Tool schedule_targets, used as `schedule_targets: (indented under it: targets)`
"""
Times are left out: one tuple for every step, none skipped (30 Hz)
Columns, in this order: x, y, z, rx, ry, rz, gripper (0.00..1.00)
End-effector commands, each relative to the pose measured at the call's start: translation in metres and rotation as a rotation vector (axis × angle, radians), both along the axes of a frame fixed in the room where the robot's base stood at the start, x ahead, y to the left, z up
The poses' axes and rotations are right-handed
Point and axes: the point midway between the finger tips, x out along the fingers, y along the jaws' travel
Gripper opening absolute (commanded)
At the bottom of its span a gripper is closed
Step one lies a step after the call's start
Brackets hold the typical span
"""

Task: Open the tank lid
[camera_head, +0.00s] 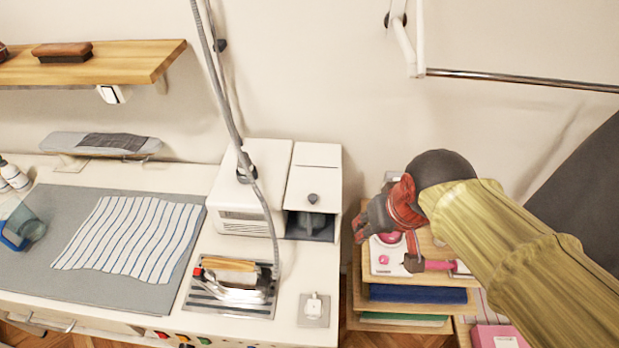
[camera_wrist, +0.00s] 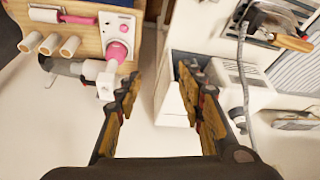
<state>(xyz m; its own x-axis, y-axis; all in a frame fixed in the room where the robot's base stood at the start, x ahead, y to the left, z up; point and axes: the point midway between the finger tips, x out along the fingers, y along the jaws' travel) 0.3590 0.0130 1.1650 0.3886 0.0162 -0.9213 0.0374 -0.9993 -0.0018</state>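The white steam station (camera_head: 262,185) stands on the worktop, its right part topped by a white tank lid (camera_head: 318,160) with a small dark knob (camera_head: 312,198). The lid looks shut. Below its front edge is a dark recess (camera_head: 310,226) with a grey part inside. My gripper (camera_head: 360,232) is right of the station, apart from it. In the wrist view my gripper (camera_wrist: 160,88) has its two fingers spread with nothing between them. The station's white housing (camera_wrist: 171,104) shows behind and beside the right finger, which hides part of it. The knob cannot be made out there.
An iron (camera_head: 238,283) rests on a striped plate left of my gripper, its hose rising past the station. A wooden shelf unit (camera_head: 408,304) with a pink-and-white machine (camera_head: 388,256) stands below my arm. A metal rail (camera_head: 520,80) is on the wall above.

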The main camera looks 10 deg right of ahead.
Motion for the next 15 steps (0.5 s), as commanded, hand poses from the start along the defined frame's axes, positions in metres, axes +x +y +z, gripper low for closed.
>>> schedule_targets:
  targets:
    - [0.012, 0.004, 0.017, -0.001, 0.022, 0.008, 0.39]
    - [0.019, 0.005, 0.020, -0.001, 0.033, 0.012, 0.39]
    - [0.027, 0.008, 0.025, -0.001, 0.046, 0.017, 0.39]
    - [0.034, 0.010, 0.028, -0.002, 0.055, 0.021, 0.39]
    - [0.040, 0.012, 0.031, -0.003, 0.064, 0.025, 0.39]
    - [0.049, 0.015, 0.034, -0.004, 0.077, 0.030, 0.39]
    - [0.055, 0.017, 0.037, -0.004, 0.087, 0.035, 0.39]
    - [0.061, 0.019, 0.039, -0.005, 0.097, 0.039, 0.39]
    - [0.070, 0.022, 0.041, -0.006, 0.110, 0.043, 0.39]
    - [0.076, 0.024, 0.043, -0.007, 0.119, 0.047, 0.39]
    - [0.082, 0.026, 0.044, -0.007, 0.128, 0.051, 0.39]
    - [0.090, 0.030, 0.046, -0.008, 0.142, 0.056, 0.39]
    - [0.095, 0.032, 0.047, -0.009, 0.151, 0.061, 0.39]
    - [0.101, 0.035, 0.047, -0.010, 0.161, 0.065, 0.39]
    - [0.109, 0.038, 0.048, -0.012, 0.173, 0.070, 0.39]
